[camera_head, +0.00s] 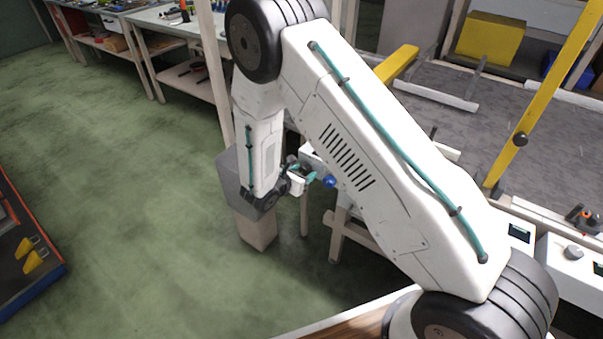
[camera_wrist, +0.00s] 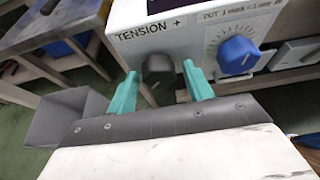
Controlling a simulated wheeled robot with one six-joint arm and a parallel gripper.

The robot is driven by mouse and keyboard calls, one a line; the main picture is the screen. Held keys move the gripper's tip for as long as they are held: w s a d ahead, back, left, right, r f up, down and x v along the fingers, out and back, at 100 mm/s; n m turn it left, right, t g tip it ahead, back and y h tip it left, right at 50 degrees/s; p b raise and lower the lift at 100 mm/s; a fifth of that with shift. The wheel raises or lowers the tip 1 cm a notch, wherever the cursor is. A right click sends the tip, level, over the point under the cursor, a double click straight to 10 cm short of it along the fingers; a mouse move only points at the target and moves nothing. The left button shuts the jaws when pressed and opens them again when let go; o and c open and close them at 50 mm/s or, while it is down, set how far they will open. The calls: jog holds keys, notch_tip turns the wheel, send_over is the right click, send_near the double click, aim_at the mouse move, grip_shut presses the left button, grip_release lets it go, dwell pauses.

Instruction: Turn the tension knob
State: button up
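The tension knob (camera_wrist: 158,70) is a dark round knob on a white control box (camera_wrist: 185,32), under the printed word TENSION and a plus sign. My gripper (camera_wrist: 160,82) is open in the wrist view, with one teal finger on each side of the dark knob. Gaps show between the knob and both fingers, so it is not clamped. In the head view my gripper (camera_head: 303,178) is small beside the box, and my arm hides much of the box; the dark knob cannot be made out there.
A blue knob (camera_wrist: 238,54) with a printed dial sits just right of the right finger; it also shows in the head view (camera_head: 329,182). A grey bin (camera_head: 232,170) stands left of the box. A yellow post (camera_head: 545,95) rises at the right.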

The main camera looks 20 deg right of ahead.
jog(key=c, duration=0.8)
jog(key=shift+o, duration=0.2)
jog(key=shift+s+m+t+y, duration=0.15)
jog(key=shift+m+t+y, duration=0.45)
jog(key=shift+m+t, duration=0.95)
jog(key=shift+m, duration=0.45)
jog(key=o, duration=1)
